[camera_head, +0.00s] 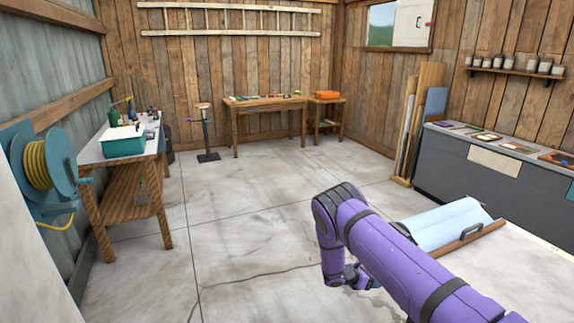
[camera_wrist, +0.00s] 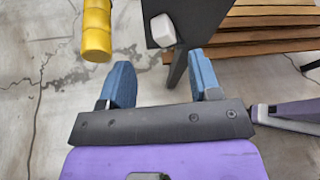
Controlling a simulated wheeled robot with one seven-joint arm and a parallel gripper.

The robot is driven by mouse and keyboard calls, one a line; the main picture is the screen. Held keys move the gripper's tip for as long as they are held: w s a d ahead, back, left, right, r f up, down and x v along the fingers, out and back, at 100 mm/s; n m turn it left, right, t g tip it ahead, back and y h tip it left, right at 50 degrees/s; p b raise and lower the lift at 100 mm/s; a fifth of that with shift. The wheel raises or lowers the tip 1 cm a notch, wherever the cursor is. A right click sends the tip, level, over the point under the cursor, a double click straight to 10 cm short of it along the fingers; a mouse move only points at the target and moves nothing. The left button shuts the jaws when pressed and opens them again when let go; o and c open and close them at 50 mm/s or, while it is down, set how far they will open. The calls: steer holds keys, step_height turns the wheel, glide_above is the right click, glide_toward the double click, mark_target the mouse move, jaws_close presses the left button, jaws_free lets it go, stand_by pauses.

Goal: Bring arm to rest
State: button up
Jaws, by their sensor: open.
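My purple arm (camera_head: 385,245) reaches in from the lower right of the head view, with its elbow raised and its far part bent down toward the floor. In the wrist view my gripper (camera_wrist: 160,62) has its two blue fingers spread wide apart. Nothing is between the fingers. They point toward a dark flat surface (camera_wrist: 205,18) with a small white block (camera_wrist: 162,30) on it. The block lies beyond the fingers, not held. In the head view the fingers cannot be made out clearly.
A yellow cylinder (camera_wrist: 97,30) and wooden slats (camera_wrist: 262,38) show in the wrist view. A workbench with a teal bin (camera_head: 124,143) and a hose reel (camera_head: 42,165) stand left. A grey counter (camera_head: 490,178) and a light-blue panel (camera_head: 440,226) are right. The middle floor (camera_head: 255,195) is clear.

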steer(key=s+r+m+g+y, duration=0.15)
steer(key=s+r+m, duration=0.3)
steer(key=r, duration=1.05)
steer(key=s+r+m+y, duration=0.3)
steer(key=r+m, duration=0.2)
steer(key=r, duration=1)
steer(key=s+r+m+g+y, duration=0.1)
steer(key=s+r+m+y, duration=0.3)
steer(key=r, duration=1.1)
steer(key=s+a+r+m+t+y, duration=0.2)
steer(key=s+r+m, duration=0.3)
steer(key=s+r, duration=0.95)
steer(key=s+a+m+t+y, duration=0.1)
steer(key=s+a+m, duration=0.1)
steer(key=s, duration=0.7)
steer(key=s+a+m+t+y, duration=0.1)
steer(key=s+m+t, duration=0.1)
steer(key=s, duration=0.7)
steer(key=shift+s+a+r+y, duration=0.35)
steer(key=shift+a, duration=0.05)
